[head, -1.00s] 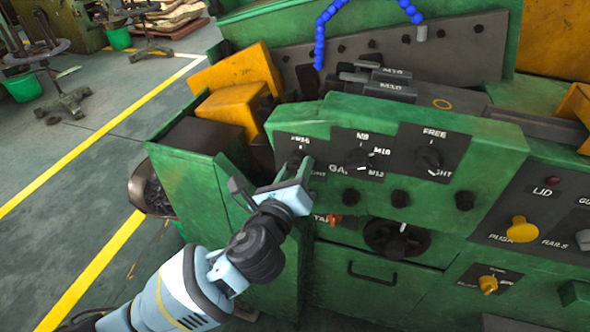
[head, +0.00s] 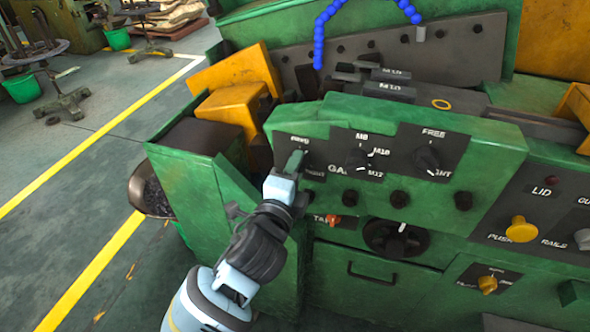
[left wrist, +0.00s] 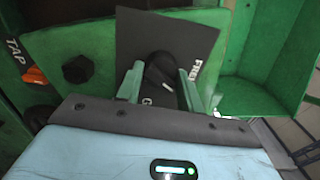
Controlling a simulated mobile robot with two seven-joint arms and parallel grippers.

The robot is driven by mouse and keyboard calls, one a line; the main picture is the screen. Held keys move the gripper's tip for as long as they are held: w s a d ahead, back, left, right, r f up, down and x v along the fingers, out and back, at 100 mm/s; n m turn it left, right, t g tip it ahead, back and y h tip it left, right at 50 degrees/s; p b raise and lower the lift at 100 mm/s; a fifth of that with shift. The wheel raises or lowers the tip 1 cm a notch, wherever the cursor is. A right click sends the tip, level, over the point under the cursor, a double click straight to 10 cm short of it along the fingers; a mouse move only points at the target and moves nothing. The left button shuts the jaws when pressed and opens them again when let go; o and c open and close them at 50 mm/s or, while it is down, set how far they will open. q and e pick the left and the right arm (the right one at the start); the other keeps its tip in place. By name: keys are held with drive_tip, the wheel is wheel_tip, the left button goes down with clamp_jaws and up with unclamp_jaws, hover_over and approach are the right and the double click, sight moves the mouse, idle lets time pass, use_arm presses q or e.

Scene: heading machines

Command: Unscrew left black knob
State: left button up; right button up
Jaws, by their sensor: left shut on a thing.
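The green machine panel (head: 250,118) carries a row of black selector knobs, and the left one is mostly hidden by my gripper in the head view. My left gripper (head: 294,160) is at that left dial, coming from below. In the left wrist view its two green fingers (left wrist: 162,88) are on either side of the black selector knob (left wrist: 158,70), shut on it. The middle selector knob (head: 360,158) and right selector knob (head: 428,158) are free. A round black knob (left wrist: 78,70) lies to the left of the fingers in the left wrist view. My right gripper is not in view.
Below the dials are more round black knobs (head: 350,197), an orange knob (head: 334,219) and a large black dial (head: 396,240). A yellow knob (head: 521,229) stands out at the right. A blue segmented hose (head: 319,45) arches above. Open floor lies left.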

use_arm(q)
drive_tip(key=shift+n, duration=2.1)
drive_tip(key=o, duration=1)
drive_tip(key=shift+b+v, duration=0.3)
drive_tip(key=shift+v, duration=3.65)
